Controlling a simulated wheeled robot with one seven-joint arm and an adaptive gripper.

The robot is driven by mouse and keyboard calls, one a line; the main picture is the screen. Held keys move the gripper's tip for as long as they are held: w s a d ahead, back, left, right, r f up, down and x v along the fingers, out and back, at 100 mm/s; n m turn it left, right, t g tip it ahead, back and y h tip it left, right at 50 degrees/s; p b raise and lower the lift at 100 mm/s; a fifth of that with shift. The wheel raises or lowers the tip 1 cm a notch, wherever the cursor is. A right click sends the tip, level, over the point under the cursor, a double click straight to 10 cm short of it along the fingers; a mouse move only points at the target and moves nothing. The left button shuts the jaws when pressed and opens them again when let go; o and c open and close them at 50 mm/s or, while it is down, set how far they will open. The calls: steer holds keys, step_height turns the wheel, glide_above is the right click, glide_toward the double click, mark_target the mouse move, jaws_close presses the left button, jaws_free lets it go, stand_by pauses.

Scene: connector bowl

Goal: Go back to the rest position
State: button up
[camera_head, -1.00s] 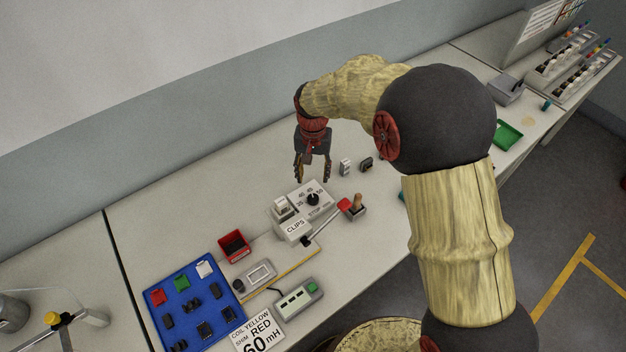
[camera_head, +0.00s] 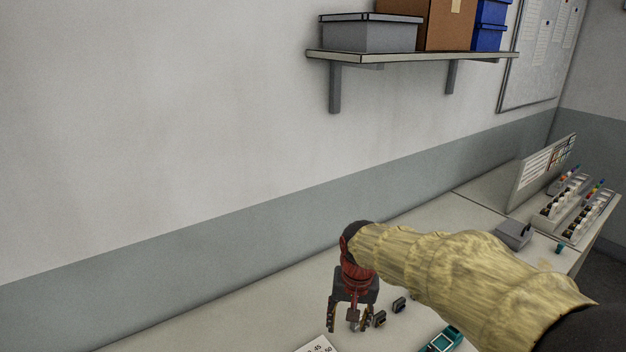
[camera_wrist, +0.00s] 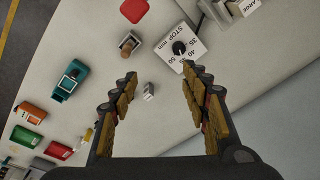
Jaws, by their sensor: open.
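My gripper (camera_head: 350,320) is open and empty above the long table, at the lower middle of the head view, with its fingers pointing down. A small grey block (camera_wrist: 148,90) stands on the table and shows between the fingers; no contact is visible. The white stop dial panel (camera_wrist: 172,48) with a black knob lies beyond the fingertips. Only its corner (camera_head: 318,346) shows in the head view.
Dark blocks (camera_head: 399,304) and a teal device (camera_head: 442,341) stand right of my gripper. A wall shelf (camera_head: 420,55) holds boxes. Marker racks (camera_head: 572,205) stand at the far right.

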steer(key=s+d+r+t+b, duration=0.1)
steer(key=s+d+r, duration=0.1)
steer(key=s, duration=0.5)
steer(key=s+d+r+n+t+b, duration=0.1)
steer(key=s+d+r, duration=0.2)
steer(key=s+d, duration=0.2)
steer(key=s+d+r+t, duration=0.2)
steer(key=s+d, duration=0.1)
steer(key=s, duration=0.7)
steer(key=shift+s+d+r+n+b, duration=0.15)
steer(key=shift+s+d+n+b, duration=0.15)
steer(key=shift+s+b, duration=0.1)
steer(key=shift+w, duration=0.1)
steer(key=shift+c, duration=0.2)
steer(key=shift+c, duration=0.5)
